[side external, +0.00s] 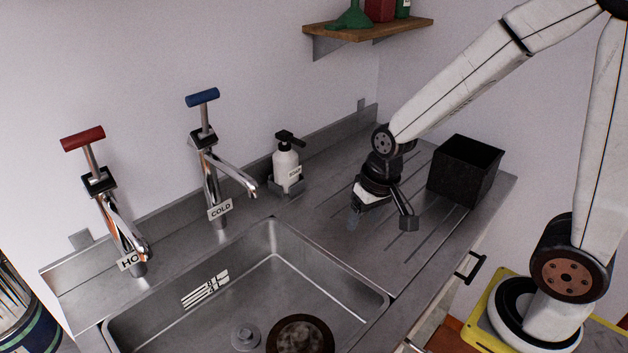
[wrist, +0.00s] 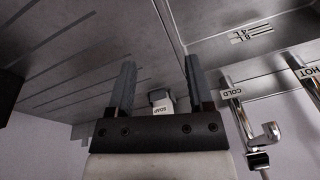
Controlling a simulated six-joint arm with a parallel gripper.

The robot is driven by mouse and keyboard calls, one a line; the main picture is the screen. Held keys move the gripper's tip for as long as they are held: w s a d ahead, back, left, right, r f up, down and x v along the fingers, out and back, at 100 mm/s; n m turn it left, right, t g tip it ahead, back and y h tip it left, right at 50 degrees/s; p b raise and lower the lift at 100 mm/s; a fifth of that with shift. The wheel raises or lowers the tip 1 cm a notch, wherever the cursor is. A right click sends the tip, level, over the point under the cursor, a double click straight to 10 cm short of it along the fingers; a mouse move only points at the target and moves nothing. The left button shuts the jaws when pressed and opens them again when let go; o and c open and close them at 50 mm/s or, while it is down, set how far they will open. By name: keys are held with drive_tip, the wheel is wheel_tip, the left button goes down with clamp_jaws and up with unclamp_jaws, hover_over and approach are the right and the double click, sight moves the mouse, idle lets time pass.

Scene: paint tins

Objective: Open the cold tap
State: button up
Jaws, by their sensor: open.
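The cold tap (side external: 211,180) is a chrome tap with a COLD label and a blue T-shaped handle (side external: 202,97) on top. It stands on the back ledge behind the sink, and its spout points toward the bowl. In the wrist view the cold tap (wrist: 240,118) shows at the right, with its handle out of view. My gripper (side external: 354,220) points down over the drainboard, right of the cold tap and apart from it. In the wrist view my gripper (wrist: 157,64) has its two fingers spread with nothing held between them.
The hot tap (side external: 118,225), with a red handle, stands left of the cold tap. A soap bottle (side external: 286,165) stands between the cold tap and my gripper. A black box (side external: 465,170) sits on the drainboard at right. A wooden shelf (side external: 340,32) hangs above. The sink (side external: 250,285) is in front.

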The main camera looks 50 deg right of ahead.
drive_tip(key=w+a+r+m+g+y, duration=0.1)
drive_tip(key=w+a+r+m+y, duration=0.1)
drive_tip(key=w+m, duration=0.3)
drive_tip(key=w+a+r+m+y, duration=0.1)
drive_tip(key=w+m+y, duration=0.15)
drive_tip(key=w, duration=0.45)
drive_tip(key=m+g+y, duration=0.1)
drive_tip(key=m+y, duration=0.8)
drive_tip(key=y, duration=0.4)
approach(206, 97)
drive_tip(key=shift+w+a+f, duration=0.1)
drive_tip(key=shift+w+a, duration=0.2)
drive_tip(key=shift+a, duration=0.25)
drive_tip(key=shift+w+a, duration=0.25)
drive_tip(key=shift+a, duration=0.35)
drive_tip(key=shift+a, duration=0.15)
drive_tip(key=shift+a, duration=3.8)
clamp_jaws()
